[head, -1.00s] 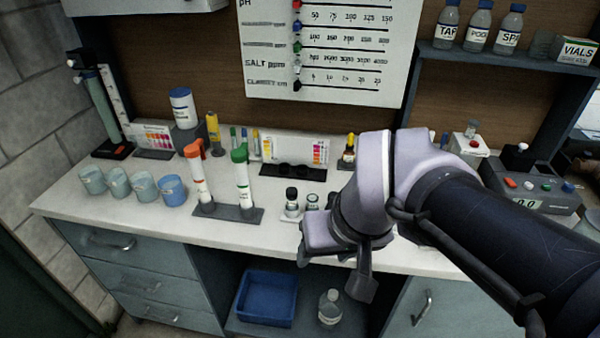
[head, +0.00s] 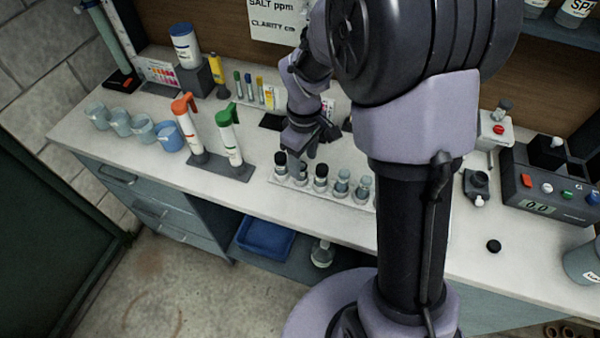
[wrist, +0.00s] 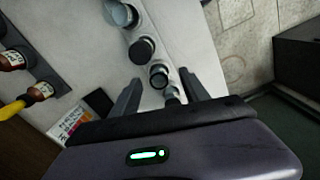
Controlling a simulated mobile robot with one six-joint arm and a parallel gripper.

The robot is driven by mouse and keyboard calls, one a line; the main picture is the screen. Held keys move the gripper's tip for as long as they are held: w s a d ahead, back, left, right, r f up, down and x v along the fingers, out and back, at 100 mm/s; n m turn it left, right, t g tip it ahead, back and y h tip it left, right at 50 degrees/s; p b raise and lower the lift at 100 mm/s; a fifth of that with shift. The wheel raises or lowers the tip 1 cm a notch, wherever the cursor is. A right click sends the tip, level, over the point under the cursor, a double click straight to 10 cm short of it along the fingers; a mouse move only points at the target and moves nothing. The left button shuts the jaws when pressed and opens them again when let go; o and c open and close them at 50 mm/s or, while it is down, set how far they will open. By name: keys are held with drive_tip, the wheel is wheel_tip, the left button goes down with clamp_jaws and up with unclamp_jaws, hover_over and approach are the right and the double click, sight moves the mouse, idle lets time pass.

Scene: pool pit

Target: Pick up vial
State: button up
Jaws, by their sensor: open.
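Several small vials stand upright in a row in a pale rack (head: 350,199) on the white counter. The left ones, such as the end vial (head: 281,163), have black caps; the right ones, such as this vial (head: 342,183), look grey-topped. My gripper (head: 308,148) is just above and behind the left part of the row, pointing down. In the wrist view, my gripper (wrist: 160,84) is open, with a finger on each side of the row's end. A dark-topped vial (wrist: 158,75) lies between the fingertips; another (wrist: 172,95) is partly hidden deeper in. No grip on a vial shows.
Orange-topped (head: 187,125) and green-topped (head: 229,136) tubes stand left of the rack. Several cups (head: 168,135) stand further left. A meter box (head: 548,185) and a loose black cap (head: 493,246) are on the right. The counter front is mostly clear.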

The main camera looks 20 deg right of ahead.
sight(302, 168)
drive_tip(key=f+b, duration=0.1)
drive_tip(key=f, duration=0.1)
drive_tip(key=w+f+b, duration=0.1)
drive_tip(key=f, duration=0.2)
drive_tip(key=shift+a+f, duration=0.15)
drive_tip(key=shift+s, duration=0.1)
drive_tip(key=shift+c, duration=0.6)
clamp_jaws()
drive_tip(key=shift+r, duration=0.2)
drive_tip(key=shift+r, duration=0.5)
wheel_tip(302, 168, up, 3)
drive_tip(key=shift+f+p, duration=0.15)
drive_tip(key=shift+p, duration=0.8)
drive_tip(key=s+a, duration=0.3)
drive_tip(key=s, duration=0.4)
drive_tip(key=s+a+r+p, duration=0.1)
drive_tip(key=s+a, duration=0.1)
drive_tip(key=s, duration=0.6)
drive_tip(key=shift+a, duration=0.4)
drive_tip(key=shift+w+r, duration=0.1)
drive_tip(key=shift+r, duration=0.05)
